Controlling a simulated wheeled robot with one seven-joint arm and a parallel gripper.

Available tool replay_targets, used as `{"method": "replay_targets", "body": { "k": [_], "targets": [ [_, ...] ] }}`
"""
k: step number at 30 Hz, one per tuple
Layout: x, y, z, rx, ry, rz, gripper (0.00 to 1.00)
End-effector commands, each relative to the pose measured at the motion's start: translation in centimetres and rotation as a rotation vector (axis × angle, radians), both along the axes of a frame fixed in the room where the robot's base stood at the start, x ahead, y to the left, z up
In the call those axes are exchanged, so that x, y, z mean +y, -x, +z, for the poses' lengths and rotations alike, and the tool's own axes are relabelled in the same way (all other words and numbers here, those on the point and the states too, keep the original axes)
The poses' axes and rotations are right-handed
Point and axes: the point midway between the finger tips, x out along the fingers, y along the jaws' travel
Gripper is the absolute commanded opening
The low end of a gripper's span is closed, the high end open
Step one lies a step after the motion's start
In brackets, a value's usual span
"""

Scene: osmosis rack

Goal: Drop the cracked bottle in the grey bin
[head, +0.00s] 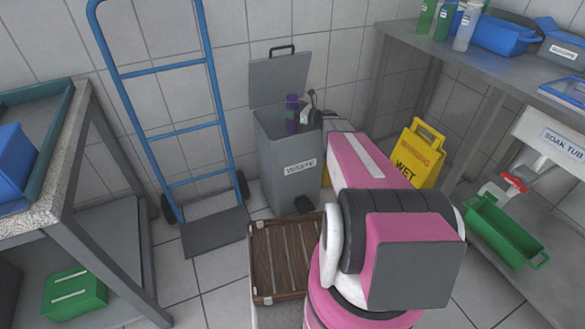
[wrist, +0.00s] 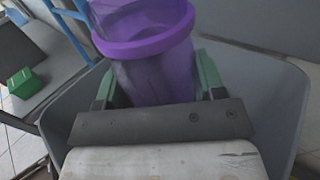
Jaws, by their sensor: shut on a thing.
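A purple, see-through bottle (head: 292,112) is upright over the mouth of the grey bin (head: 288,190), its lower part hidden behind the bin's front rim. The bin's lid (head: 279,80) stands open against the wall. My gripper (head: 308,112) is shut on the bottle, partly hidden by my arm. In the wrist view the bottle (wrist: 155,70) sits between the green finger pads of my gripper (wrist: 158,84), with a purple band around it and faint dark lines on its body. The bin's walls (wrist: 268,95) show on both sides.
A blue hand truck (head: 165,130) stands left of the bin. A brown slatted crate (head: 278,258) is in front of it. A yellow wet-floor sign (head: 418,152) stands to the right. Benches flank both sides, with bottles and blue tubs (head: 505,36) on the right one.

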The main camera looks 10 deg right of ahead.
Motion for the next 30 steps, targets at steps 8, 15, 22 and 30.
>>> {"method": "replay_targets", "body": {
  "k": [8, 15, 22, 30],
  "targets": [
    [0.0, 0.0, 0.0, 0.000, 0.000, 0.000, 0.86],
    [0.0, 0.0, 0.0, -0.001, 0.001, 0.000, 0.93],
    [0.0, 0.1, 1.2, -0.003, 0.001, 0.000, 0.93],
    [1.6, 1.3, 5.3, -0.001, 0.001, 0.002, 0.93]
  ]
}}
